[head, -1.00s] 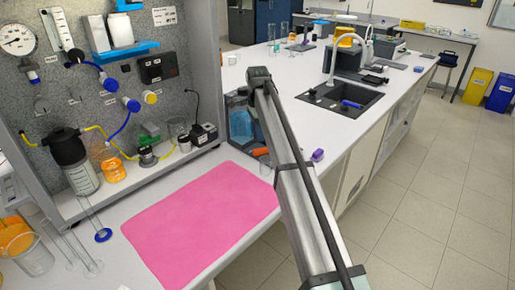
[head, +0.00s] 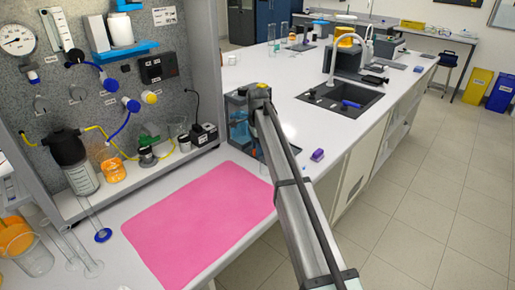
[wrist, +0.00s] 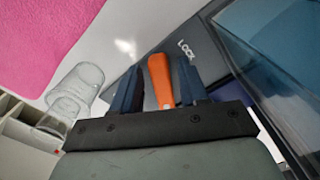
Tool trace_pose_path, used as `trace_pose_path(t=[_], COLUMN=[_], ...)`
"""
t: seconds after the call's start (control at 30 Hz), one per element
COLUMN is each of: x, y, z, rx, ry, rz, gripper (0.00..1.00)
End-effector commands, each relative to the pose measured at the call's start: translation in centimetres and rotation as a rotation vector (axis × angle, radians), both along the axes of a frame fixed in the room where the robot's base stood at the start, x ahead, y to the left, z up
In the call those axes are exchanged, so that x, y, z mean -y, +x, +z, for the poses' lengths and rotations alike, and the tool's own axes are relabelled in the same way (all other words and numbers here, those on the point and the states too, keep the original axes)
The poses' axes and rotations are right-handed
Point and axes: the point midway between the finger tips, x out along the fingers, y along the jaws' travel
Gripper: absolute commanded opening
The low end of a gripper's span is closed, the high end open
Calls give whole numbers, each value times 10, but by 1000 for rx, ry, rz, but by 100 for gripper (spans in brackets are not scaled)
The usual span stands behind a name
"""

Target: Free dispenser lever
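The dispenser (head: 238,128) is a clear blue box on the bench, right of the pink mat; its clear wall (wrist: 285,50) fills the right of the wrist view. The orange lever (wrist: 160,80) stands on a dark grey face marked "LOCK". My gripper (wrist: 160,88) has its two dark blue fingers on either side of the lever, with narrow gaps showing. It is open around the lever, and I see no clear grip. In the head view my arm hides the fingers and the lever.
A pink mat (head: 200,215) lies left of the dispenser. Clear glass vessels (wrist: 75,90) stand beside my gripper in the wrist view. A small purple block (head: 317,155) lies to the right near the bench edge. The sink (head: 340,97) is farther back.

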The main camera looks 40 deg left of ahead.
Motion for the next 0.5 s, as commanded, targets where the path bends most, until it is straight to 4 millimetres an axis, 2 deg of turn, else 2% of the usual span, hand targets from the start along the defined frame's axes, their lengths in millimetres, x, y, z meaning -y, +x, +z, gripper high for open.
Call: trace_pose_path(t=[0.07,0.43,0.5], x=[0,0,0], y=[0,0,0], z=[0,0,0], rx=[0,0,0], ry=[0,0,0], rz=[0,0,0], gripper=[36,0,0])
